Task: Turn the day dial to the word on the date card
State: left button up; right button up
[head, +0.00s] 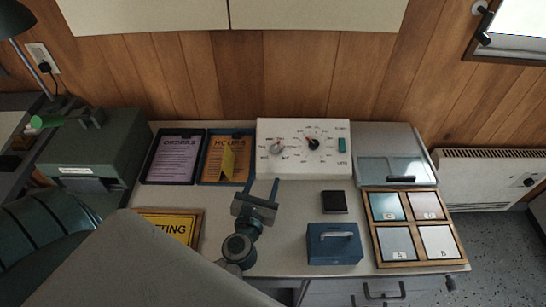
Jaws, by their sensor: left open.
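A white panel (332,169) stands against the back of the desk. It carries a pale knob (277,147) on the left and a dark-centred knob (313,143) on the right, each ringed by small print. The print is too small to read, so I cannot tell which is the day dial or where it points. I cannot make out a date card. My left gripper (262,188) is open and empty, its two fingers pointing toward the panel, in front of the left knob and apart from it. My right gripper is not in view.
A green slider (341,145) is on the panel. Left are trays with a purple card (177,157) and an orange card (217,163), plus a yellow sign (168,228). Right are a black block (334,202), blue box (347,243), wooden frame (411,190) and glass-lidded case (385,170).

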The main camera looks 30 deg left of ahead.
aim_at(274, 150)
pick_arm(q)
jog(key=p+x, duration=0.2)
jog(key=x, duration=0.7)
jog(key=shift+w+r+p, duration=0.15)
jog(key=shift+w+p, duration=0.15)
jog(key=shift+w+a, duration=0.15)
jog(key=shift+w, duration=0.2)
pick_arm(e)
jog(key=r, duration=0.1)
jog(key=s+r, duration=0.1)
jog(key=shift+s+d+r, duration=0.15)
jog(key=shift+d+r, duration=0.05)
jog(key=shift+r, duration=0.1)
pick_arm(q)
jog(key=shift+c, duration=0.2)
jog(key=c, duration=1)
jog(key=shift+o, duration=0.2)
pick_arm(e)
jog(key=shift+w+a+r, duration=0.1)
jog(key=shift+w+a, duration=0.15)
